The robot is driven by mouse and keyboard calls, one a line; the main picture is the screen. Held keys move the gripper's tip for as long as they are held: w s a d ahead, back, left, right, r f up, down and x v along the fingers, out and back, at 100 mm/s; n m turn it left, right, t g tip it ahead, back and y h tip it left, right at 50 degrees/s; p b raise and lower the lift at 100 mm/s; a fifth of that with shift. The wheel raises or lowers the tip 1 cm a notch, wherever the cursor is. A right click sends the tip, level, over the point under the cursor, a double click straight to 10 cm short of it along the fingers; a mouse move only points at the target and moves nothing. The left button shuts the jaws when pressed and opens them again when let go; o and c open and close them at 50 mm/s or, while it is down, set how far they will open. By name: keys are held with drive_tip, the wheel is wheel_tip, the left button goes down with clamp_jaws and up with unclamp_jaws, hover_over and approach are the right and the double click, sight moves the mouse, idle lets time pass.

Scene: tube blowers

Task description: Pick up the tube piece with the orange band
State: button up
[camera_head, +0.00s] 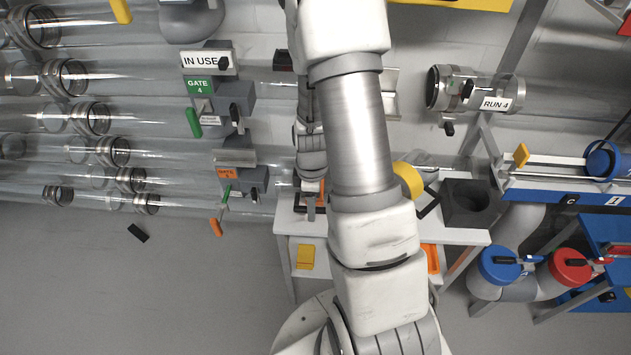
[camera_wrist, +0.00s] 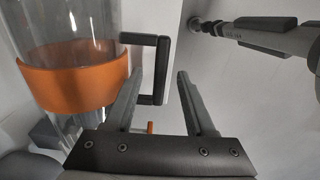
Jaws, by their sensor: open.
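The clear tube piece with the orange band (camera_wrist: 72,78) stands at the left of the wrist view. A wide orange band wraps around it, and a black U-shaped handle (camera_wrist: 162,68) sticks out from its right side. My gripper (camera_wrist: 161,76) is open, with its two grey fingers pointing toward the handle. The upright bar of the handle appears between the fingertips; I cannot tell whether it touches them or how deep it sits. In the head view my gripper (camera_head: 311,207) is small, over the white bench, and my arm hides most of the tube piece.
The white bench (camera_head: 287,218) holds a dark block with a round hole (camera_head: 472,203) at its right. A yellow-banded piece (camera_head: 408,180) is beside my arm. Gate panels (camera_head: 240,178) and clear pipes are at the left. The RUN 4 pipe (camera_head: 495,103) and blue shelves are at the right.

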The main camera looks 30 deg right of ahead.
wheel_tip(320, 180, down, 3)
drive_tip(key=shift+r, duration=0.1)
clamp_jaws()
idle(1.4)
